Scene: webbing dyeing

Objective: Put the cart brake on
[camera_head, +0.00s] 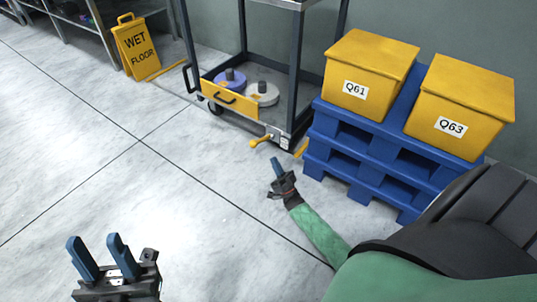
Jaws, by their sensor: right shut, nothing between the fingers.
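The cart (295,75) stands by the wall at the top middle, with a dark frame and a lower shelf. A yellow lever (259,142) with a rounded knob sticks out leftward from a grey bracket at the cart's near lower corner; it looks like the brake. My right gripper (277,165) is shut and empty, its blue fingers pointing up just below the lever. A small gap shows between them. My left gripper (96,255) is open and empty at the bottom left, over bare floor, far from the cart.
Blue pallets (350,165) carrying yellow boxes Q61 (370,75) and Q63 (460,107) stand close to the cart's right. A yellow wet-floor sign (137,47) stands to its left. A purple spool (230,79) and a white spool (262,94) sit on the lower shelf. The left floor is clear.

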